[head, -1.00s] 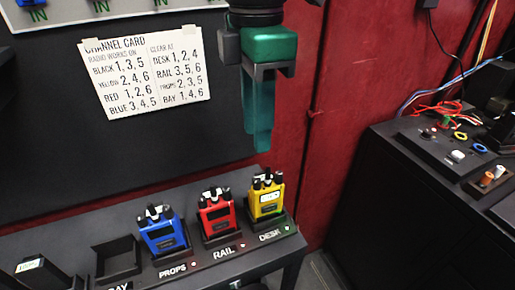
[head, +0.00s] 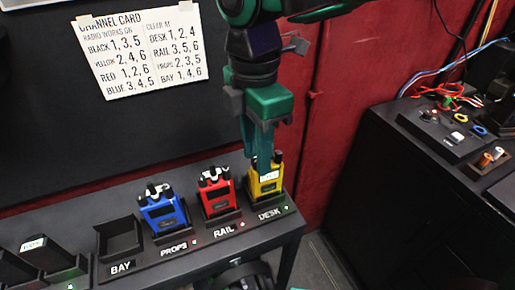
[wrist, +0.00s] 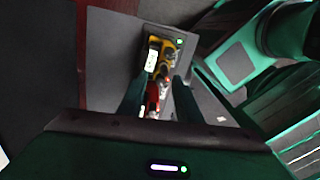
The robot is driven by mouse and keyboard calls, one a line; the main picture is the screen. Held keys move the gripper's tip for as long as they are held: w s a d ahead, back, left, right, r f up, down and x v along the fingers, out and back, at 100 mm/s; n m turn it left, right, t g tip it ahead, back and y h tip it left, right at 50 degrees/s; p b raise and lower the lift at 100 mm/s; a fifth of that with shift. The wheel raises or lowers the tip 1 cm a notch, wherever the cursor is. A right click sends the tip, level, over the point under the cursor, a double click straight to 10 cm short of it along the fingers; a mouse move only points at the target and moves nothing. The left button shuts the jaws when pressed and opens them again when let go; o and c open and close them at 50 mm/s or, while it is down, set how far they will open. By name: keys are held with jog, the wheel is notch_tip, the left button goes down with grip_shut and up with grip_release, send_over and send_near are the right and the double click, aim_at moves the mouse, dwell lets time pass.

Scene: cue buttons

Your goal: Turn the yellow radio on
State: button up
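The yellow radio (head: 266,189) stands upright in the holder labelled DESK, at the right end of the rack. It has a pale lit display and dark knobs on top, partly hidden behind my fingers. My gripper (head: 255,163) points down just above and in front of its top. In the wrist view the yellow radio (wrist: 168,42) shows beyond my two separated fingers, with nothing held between them. I cannot tell whether a fingertip touches a knob. A channel card (head: 147,54) on the wall lists yellow 2, 4, 6 and desk 1, 2, 4.
The red radio (head: 217,199) stands close left of the yellow one at RAIL, the blue radio (head: 163,215) at PROPS. The BAY holder (head: 120,239) is empty. A dark cabinet (head: 410,200) with cables stands at right, across a gap.

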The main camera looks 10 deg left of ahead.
jog(key=shift+f, duration=0.15)
jog(key=shift+c, duration=0.3)
grip_shut()
jog(key=shift+m, duration=2.1)
jog(key=shift+o, duration=0.3)
grip_release()
